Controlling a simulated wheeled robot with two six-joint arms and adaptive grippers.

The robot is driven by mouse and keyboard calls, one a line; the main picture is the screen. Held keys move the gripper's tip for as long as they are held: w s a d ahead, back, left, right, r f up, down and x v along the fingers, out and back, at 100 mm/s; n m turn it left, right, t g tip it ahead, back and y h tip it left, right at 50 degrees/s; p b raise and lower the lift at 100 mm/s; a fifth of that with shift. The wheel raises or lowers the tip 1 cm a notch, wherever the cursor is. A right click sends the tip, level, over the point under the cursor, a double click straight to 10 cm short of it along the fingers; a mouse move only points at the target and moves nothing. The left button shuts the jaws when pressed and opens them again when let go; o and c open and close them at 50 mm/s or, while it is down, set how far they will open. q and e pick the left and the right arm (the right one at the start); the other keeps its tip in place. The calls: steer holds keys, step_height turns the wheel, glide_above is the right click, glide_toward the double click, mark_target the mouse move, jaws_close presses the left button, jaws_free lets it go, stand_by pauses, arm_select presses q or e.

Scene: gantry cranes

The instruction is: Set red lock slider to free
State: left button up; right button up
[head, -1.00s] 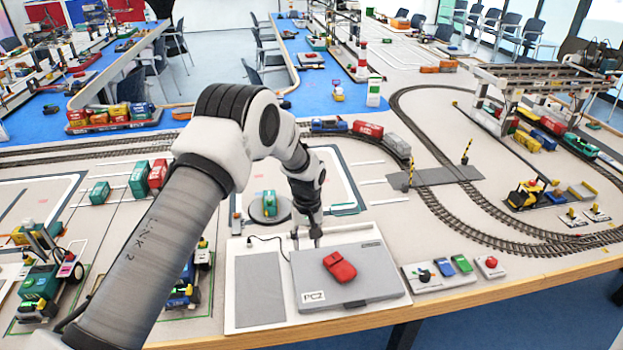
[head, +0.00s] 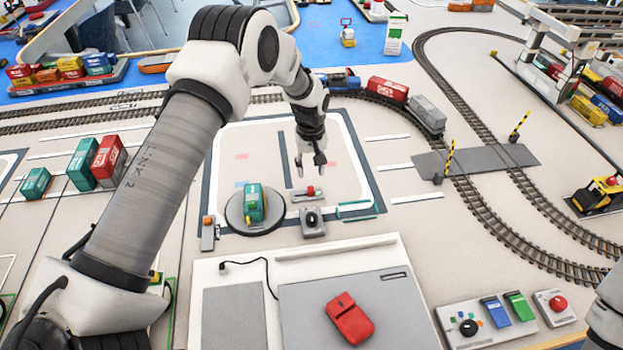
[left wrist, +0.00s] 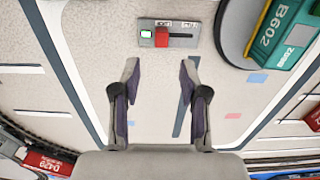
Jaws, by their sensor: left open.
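The red lock slider (left wrist: 162,38) is a small red block on a narrow grey panel (left wrist: 180,42). In the left wrist view a dark slot runs to the right of the block, and a small pale green square is at its left. Small labels on the panel are too small to read. In the head view the red slider (head: 311,191) sits behind a grey box with a black knob (head: 312,221). My left gripper (head: 311,166) is open and empty, just behind the panel. In the left wrist view its fingertips (left wrist: 160,68) are apart, short of the panel.
A turntable (head: 236,216) with a green locomotive (head: 254,203) is left of the panel. Train wagons (head: 388,89) stand on the track behind. Flat board surrounds the panel.

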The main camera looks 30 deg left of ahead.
mark_target(311, 189)
arm_select(q)
steer(key=shift+s+d+f+p, duration=0.4)
steer(key=shift+s+f, duration=0.25)
steer(key=shift+f, duration=0.05)
steer(key=f, duration=0.5)
steer(key=shift+w+a+f+p, duration=0.3)
steer(key=shift+w+p, duration=0.05)
steer(key=shift+s+d+r, duration=0.15)
jaws_close()
arm_select(e)
steer(key=shift+s+d+r, duration=0.15)
steer(key=shift+s+r, duration=0.4)
steer(key=shift+r, duration=0.3)
